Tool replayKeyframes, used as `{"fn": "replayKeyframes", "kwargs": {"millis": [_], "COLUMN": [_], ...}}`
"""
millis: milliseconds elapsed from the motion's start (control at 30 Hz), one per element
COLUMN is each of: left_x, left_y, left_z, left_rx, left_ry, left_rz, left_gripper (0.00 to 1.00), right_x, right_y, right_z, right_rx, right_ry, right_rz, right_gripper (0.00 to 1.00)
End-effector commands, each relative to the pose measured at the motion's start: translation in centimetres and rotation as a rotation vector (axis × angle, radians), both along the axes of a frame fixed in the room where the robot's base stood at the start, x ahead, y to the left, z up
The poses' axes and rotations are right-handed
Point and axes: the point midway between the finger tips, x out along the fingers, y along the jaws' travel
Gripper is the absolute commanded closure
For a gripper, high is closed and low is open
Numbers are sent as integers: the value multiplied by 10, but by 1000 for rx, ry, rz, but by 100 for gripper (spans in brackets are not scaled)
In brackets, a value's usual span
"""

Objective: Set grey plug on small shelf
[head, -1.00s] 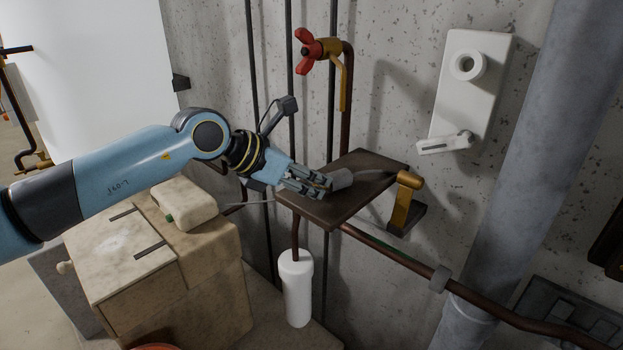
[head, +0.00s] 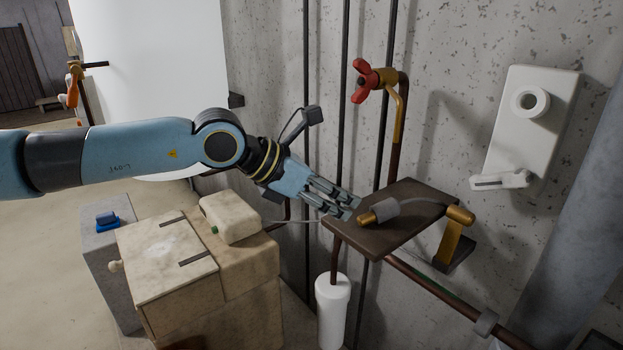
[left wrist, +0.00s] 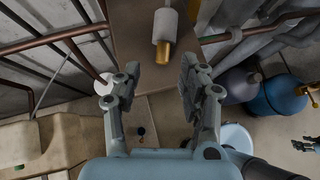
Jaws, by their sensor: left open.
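The grey plug (head: 379,212), with a brass tip, lies on its side on the small dark brown shelf (head: 396,238) on the wall. A grey cable runs from it to the right. My left gripper (head: 350,209) is open and empty at the shelf's left edge, just short of the plug's brass tip. In the left wrist view the plug (left wrist: 165,30) lies on the shelf (left wrist: 133,42), ahead of the open fingers (left wrist: 160,88) and apart from them. My right gripper is not in the head view.
A brass tap with a red handle (head: 368,82) stands above the shelf. A brass fitting (head: 455,235) is at its right end. A white cylinder (head: 333,310) hangs below. A beige box (head: 170,262) stands at the left. A white wall unit (head: 532,130) is at the right.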

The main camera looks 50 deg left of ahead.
Motion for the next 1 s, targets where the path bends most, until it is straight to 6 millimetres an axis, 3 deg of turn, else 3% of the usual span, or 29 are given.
{"fn": "replayKeyframes", "kwargs": {"millis": [200, 400, 567, 667, 767, 867, 967, 1000], "left_x": [-31, -42, -45, -44, -45, -59, -90, -109], "left_y": [11, 16, 23, 42, 76, 115, 144, 151], "left_z": [31, 38, 33, 10, -32, -90, -160, -192], "left_rx": [4, 0, -33, -166, -425, -754, -1070, -1185], "left_ry": [7, 2, 12, 56, 117, 159, 179, 183], "left_rz": [-9, -2, 28, 153, 399, 732, 1101, 1258], "left_gripper": [58, 58, 58, 58, 58, 58, 58, 58], "right_x": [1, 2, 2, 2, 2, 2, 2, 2], "right_y": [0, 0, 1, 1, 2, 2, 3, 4], "right_z": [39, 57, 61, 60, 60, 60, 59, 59], "right_rx": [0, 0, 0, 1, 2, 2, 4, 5], "right_ry": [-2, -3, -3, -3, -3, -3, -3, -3], "right_rz": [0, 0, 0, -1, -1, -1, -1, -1], "right_gripper": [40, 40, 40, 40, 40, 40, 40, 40]}}
